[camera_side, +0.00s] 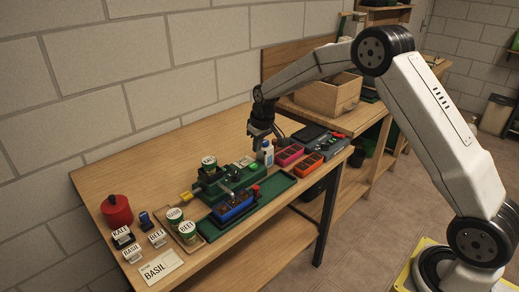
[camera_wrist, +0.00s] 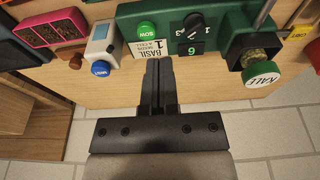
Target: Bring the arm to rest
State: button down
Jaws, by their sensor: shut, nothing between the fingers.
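My gripper (camera_side: 268,139) hangs above the back of the bench, behind the green seeding machine (camera_side: 210,188) and near the white mist bottle (camera_side: 266,153). In the wrist view my gripper (camera_wrist: 158,68) has its two fingers together with nothing between them. Beyond the fingertips are the machine's green SOW button (camera_wrist: 147,30), a card (camera_wrist: 148,48) reading BASIL, a black dial (camera_wrist: 192,28) and a jar labelled KALE (camera_wrist: 261,74). The mist bottle with its blue MIST button (camera_wrist: 101,68) is to the left. Whether the fingertips touch anything is unclear.
A blue tray (camera_side: 236,208) sits at the machine on a green tray (camera_side: 262,206). Pink (camera_side: 290,153) and orange (camera_side: 308,166) trays stand right. A red pot (camera_side: 117,211), BASIL and BEET jars (camera_side: 188,230), label stands and a BASIL card (camera_side: 156,268) are at left. The wall is behind.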

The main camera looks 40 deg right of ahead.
jog(key=s+a, duration=0.3)
jog(key=s, duration=1.1)
jog(key=s+a, duration=0.4)
jog(key=s, duration=1)
jog(key=shift+s+r, duration=0.4)
jog(key=shift+r, duration=0.05)
